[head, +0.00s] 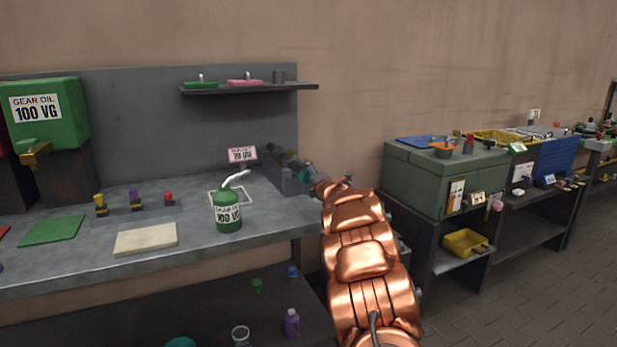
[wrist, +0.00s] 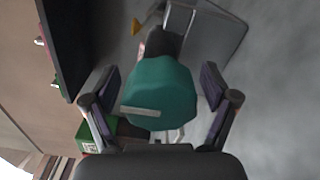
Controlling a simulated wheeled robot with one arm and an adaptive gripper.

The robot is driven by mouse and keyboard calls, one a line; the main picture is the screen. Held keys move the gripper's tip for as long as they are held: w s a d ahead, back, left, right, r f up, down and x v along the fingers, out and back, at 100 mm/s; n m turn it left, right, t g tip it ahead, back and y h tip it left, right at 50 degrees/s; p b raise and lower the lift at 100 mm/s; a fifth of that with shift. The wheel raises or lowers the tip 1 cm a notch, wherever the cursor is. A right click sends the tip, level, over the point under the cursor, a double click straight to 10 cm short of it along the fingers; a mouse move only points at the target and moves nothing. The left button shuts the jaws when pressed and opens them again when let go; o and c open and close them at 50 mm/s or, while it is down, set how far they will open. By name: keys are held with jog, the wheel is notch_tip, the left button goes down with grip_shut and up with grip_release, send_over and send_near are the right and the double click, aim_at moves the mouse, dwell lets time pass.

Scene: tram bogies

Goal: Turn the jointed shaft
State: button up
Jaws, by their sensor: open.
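The jointed shaft lies along a grey stand (head: 287,179) at the right end of the workbench, with dark sections at the back and a teal end (head: 305,171) nearest my arm. In the wrist view the teal end (wrist: 165,85) is a large faceted knob with a pale bar mark, and a dark section shows behind it. My gripper (wrist: 158,78) is open, with one finger on each side of the knob and visible gaps on both sides. In the head view my gripper (head: 326,187) is small and partly hidden by my copper-coloured arm.
A green oil can (head: 228,213) with a spout stands left of the stand, near a small sign (head: 241,154). A shelf (head: 250,89) hangs above the bench. A green cabinet (head: 440,180) stands to the right. A large green oil drum (head: 45,112) is at far left.

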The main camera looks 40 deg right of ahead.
jog(key=shift+v, duration=6)
jog(key=shift+w, duration=0.1)
jog(key=shift+w+a+r+m+g+h, duration=0.15)
jog(key=shift+a+m+g+h, duration=0.35)
jog(key=shift+m, duration=0.3)
jog(key=s+a+f+m+g+y, duration=0.2)
jog(key=s+a+f+m+g, duration=0.3)
jog(key=s+a, duration=0.6)
jog(key=s+a+f+m+g+y, duration=0.1)
jog(key=s+a+f+m+g, duration=0.55)
jog(key=a, duration=0.95)
jog(key=s+a+f+m+g+y, duration=0.2)
jog(key=s+a+f+m+g, duration=0.2)
jog(key=s+a, duration=0.75)
jog(key=s+a+g+y, duration=0.2)
jog(key=s+a+g, duration=0.1)
jog(key=s+a, duration=0.7)
jog(key=s+p+v, duration=0.2)
jog(key=p+v, duration=0.7)
jog(key=s+r+p+v, duration=0.1)
jog(key=s+p+v, duration=0.1)
jog(key=p+v, duration=0.8)
jog(key=shift+s+d+r+t, duration=0.15)
jog(key=shift+s+r+t, duration=0.1)
jog(key=shift+s+t, duration=0.15)
